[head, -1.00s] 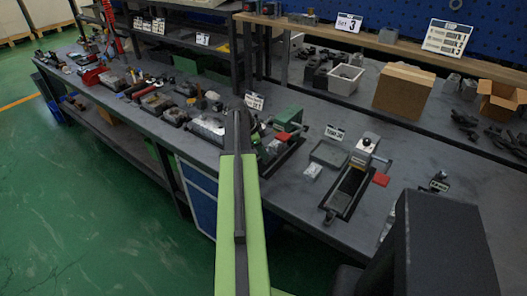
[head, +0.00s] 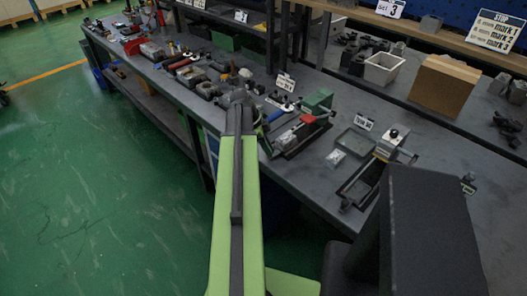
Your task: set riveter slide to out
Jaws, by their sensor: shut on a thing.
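A small bench machine with a green block (head: 318,101) and a dark base stands right of my arm's far end in the head view. I take it to be the riveter, but its label (head: 286,82) is too small to read. A red piece (head: 307,119) lies at its front, and a pale block (head: 286,141) sits on its track, close to my arm. This pale block seems to be on the slide. A blue part (head: 275,116) shows at its left side. My gripper is hidden behind my own green arm link, so its jaws and what they touch do not show.
Right of the machine are a shallow grey tray (head: 353,142) and a second grey machine (head: 392,143). Many small tools crowd the bench to the left. A white bin (head: 384,68) and a cardboard box (head: 445,85) stand behind. The green floor (head: 100,200) at left is clear.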

